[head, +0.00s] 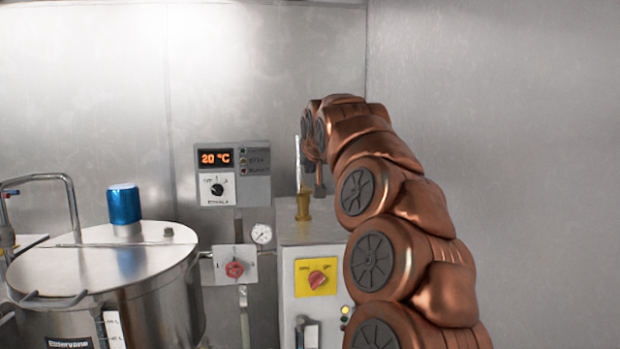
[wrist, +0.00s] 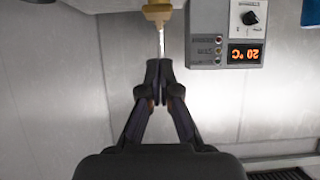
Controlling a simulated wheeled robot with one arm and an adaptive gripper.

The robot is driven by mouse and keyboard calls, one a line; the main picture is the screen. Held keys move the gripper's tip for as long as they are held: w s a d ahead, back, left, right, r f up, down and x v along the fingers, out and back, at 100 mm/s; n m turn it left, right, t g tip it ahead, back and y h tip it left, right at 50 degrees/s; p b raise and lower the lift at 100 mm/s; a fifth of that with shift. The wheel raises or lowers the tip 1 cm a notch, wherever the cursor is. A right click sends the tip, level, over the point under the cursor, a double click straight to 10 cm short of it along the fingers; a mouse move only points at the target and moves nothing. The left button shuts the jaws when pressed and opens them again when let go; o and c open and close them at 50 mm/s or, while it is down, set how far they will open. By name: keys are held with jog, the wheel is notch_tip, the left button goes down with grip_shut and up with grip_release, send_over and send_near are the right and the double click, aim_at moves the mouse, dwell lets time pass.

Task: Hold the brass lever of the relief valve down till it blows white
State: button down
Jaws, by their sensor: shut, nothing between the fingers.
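The brass relief valve (head: 302,206) stands upright on top of the steel cabinet in the head view. Its brass also shows at the top edge of the wrist view (wrist: 158,13), where the picture is upside down. I cannot clearly tell its lever from its body. A thin white streak (head: 298,160), like a jet, rises from the valve; it also shows in the wrist view (wrist: 161,42). My gripper (wrist: 159,64) is shut and empty, its fingertips close to the streak. In the head view my gripper (head: 319,186) is partly hidden by my arm, near the valve; contact is unclear.
A control box (head: 233,174) reading 20 °C hangs on the wall left of the valve. A gauge (head: 261,234), a red valve knob (head: 234,269) and a lidded steel vessel (head: 110,285) stand further left. The cabinet (head: 292,262) carries a red knob on yellow.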

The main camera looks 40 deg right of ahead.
jog(key=r+v, duration=0.1)
jog(key=v, duration=0.5)
jog(key=shift+b, duration=0.35)
jog(key=shift+d, duration=0.15)
jog(key=s+a+f+n+g+y+p, duration=0.2)
jog(key=s+a+f+n+y, duration=0.1)
jog(key=a+f, duration=0.75)
jog(key=s+a+f+n+g+y+p, duration=0.1)
jog(key=s+a+f+n+g+y, duration=0.15)
jog(key=a+f, duration=0.8)
jog(key=s+a+f+g+p, duration=0.1)
jog(key=s+a+f, duration=0.3)
jog(key=s, duration=0.5)
jog(key=s+a+f+g+y+p, duration=0.1)
jog(key=s+a+f+g, duration=0.3)
jog(key=s+f, duration=0.3)
jog(key=s+a+f+n+g+p, duration=0.1)
jog(key=s+a+f, duration=0.3)
jog(key=s, duration=0.8)
notch_tip(320, 180, down, 2)
jog(key=shift+a+f+g, duration=0.1)
jog(key=shift+a+g, duration=0.1)
jog(key=shift+g, duration=0.65)
jog(key=shift+a, duration=0.1)
